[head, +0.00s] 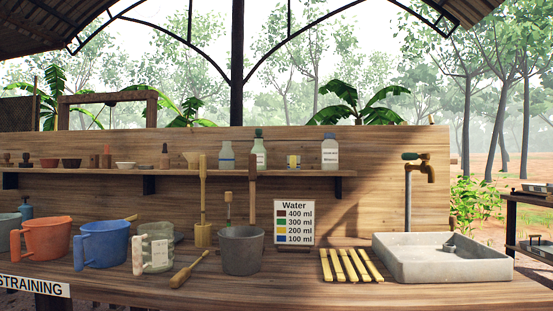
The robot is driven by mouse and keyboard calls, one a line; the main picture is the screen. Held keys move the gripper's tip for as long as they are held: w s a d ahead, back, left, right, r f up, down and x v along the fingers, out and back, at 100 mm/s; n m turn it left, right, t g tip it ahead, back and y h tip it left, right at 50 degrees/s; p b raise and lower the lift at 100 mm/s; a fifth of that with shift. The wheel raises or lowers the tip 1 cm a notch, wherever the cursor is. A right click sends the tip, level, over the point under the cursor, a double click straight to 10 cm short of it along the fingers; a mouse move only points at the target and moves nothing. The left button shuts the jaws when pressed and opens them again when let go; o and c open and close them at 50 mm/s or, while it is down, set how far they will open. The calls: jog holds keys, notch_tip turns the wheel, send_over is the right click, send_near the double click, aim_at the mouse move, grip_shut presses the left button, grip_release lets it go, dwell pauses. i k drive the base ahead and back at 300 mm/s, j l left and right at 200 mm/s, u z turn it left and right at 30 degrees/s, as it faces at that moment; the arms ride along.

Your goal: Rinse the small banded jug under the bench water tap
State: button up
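The bench water tap (418,168) is brass-coloured on a grey upright pipe, at the right end of the wooden bench. Its spout points down over a pale stone basin (395,268). A small pale jug (157,254) with a speckled handle on its left stands on the bench at centre left. It is the likeliest match for the small banded jug, but its bands are not clear. A small grey object (449,249) sits in or at the basin; I cannot tell what it is. No water shows at the spout. My gripper is not in view.
Orange (46,238) and blue (103,244) jugs stand left of the pale jug. A grey bucket (241,250), wooden brush (189,269), water sign (294,222) and yellow slatted rack (351,265) lie toward the basin. A shelf (300,173) holds bottles and bowls.

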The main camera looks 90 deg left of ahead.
aim_at(408, 157)
jog(key=i+j+u, duration=0.1)
jog(key=u, duration=0.35)
jog(key=i+j+u, duration=0.1)
jog(key=u, duration=0.4)
jog(key=i+u, duration=0.1)
jog(key=u, duration=0.35)
jog(key=i+u, duration=0.1)
jog(key=u, duration=0.35)
jog(key=i+u, duration=0.15)
jog(key=u, duration=0.35)
